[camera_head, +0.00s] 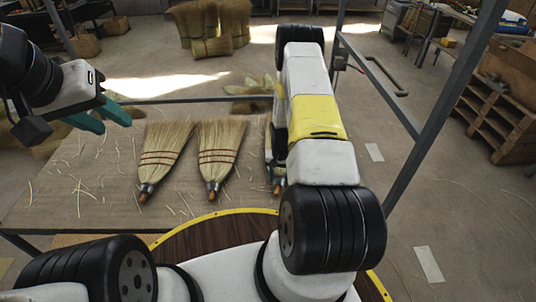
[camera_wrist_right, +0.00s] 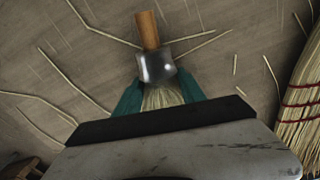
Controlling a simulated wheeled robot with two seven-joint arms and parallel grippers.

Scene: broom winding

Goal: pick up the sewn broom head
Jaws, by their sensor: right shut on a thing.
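Two sewn broom heads with dark red stitching, the left one (camera_head: 165,152) and the middle one (camera_head: 218,150), lie side by side on the table. A third broom head is mostly hidden by my right arm in the head view; its brown stub (camera_head: 278,188) shows below. In the right wrist view this broom head (camera_wrist_right: 157,67) has a wooden stub and a shiny metal collar. My right gripper (camera_wrist_right: 158,94) is shut on it just below the collar, with a teal finger on each side. My left gripper (camera_head: 101,116) is open and empty, above the table's left side.
The table (camera_head: 75,185) is strewn with loose straws. A grey metal frame post (camera_head: 450,95) rises at the right. Bundles of straw brooms (camera_head: 207,28) stand on the floor behind. A wooden pallet rack (camera_head: 500,125) stands at the far right.

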